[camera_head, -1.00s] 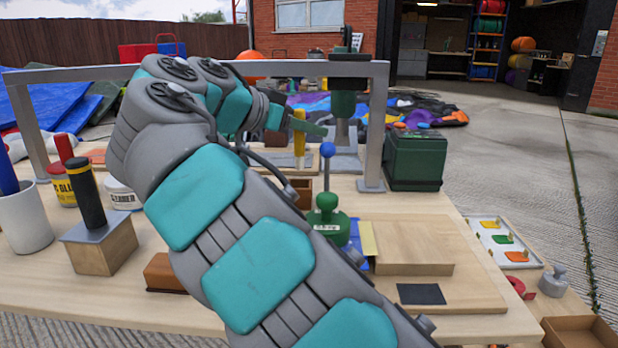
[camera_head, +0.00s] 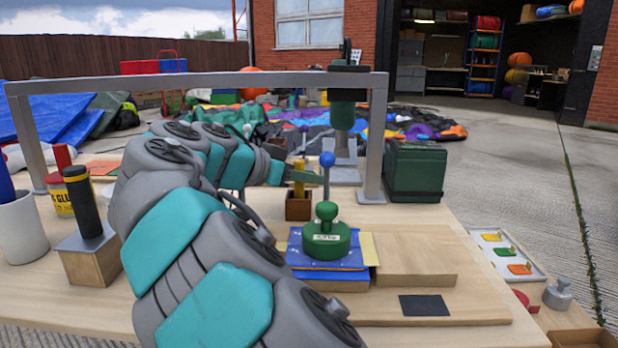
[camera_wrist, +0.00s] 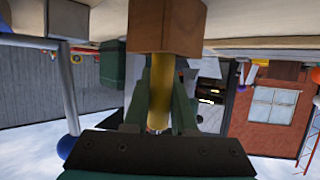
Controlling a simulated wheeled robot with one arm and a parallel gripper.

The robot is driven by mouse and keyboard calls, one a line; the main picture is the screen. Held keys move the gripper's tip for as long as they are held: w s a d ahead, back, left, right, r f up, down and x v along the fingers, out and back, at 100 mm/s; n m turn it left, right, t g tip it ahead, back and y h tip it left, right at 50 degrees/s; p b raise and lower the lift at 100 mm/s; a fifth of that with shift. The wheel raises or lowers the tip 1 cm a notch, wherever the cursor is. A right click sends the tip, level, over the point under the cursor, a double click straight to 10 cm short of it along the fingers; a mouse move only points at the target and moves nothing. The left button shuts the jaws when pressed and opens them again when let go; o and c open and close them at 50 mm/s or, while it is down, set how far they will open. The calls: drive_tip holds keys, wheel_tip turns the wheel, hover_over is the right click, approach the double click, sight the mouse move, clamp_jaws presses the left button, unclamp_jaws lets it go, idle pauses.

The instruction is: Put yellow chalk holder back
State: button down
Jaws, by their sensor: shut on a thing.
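The yellow chalk holder (camera_head: 299,186) is upright at the small brown wooden cup (camera_head: 299,208) on the table. Its lower end is hidden by the cup, so it appears to be inside; how deep I cannot tell. My gripper (camera_head: 304,175) is at the holder, its green fingers closed around it above the cup. In the wrist view, which is upside down, the yellow holder (camera_wrist: 160,92) runs between the fingers (camera_wrist: 166,88) to the wooden cup (camera_wrist: 167,27). The cup's opening is not visible.
A grey metal frame (camera_head: 200,85) spans over the table behind the arm. A green box (camera_head: 416,172) stands to the right. A black cylinder (camera_head: 84,205) stands at left.

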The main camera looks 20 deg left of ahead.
drive_tip(key=c, duration=1.2)
unclamp_jaws()
drive_tip(key=shift+f, duration=0.1)
drive_tip(key=o, duration=0.5)
drive_tip(key=shift+c, duration=0.2)
drive_tip(key=shift+r, duration=0.2)
drive_tip(key=p+v, duration=0.2)
drive_tip(key=v, duration=1)
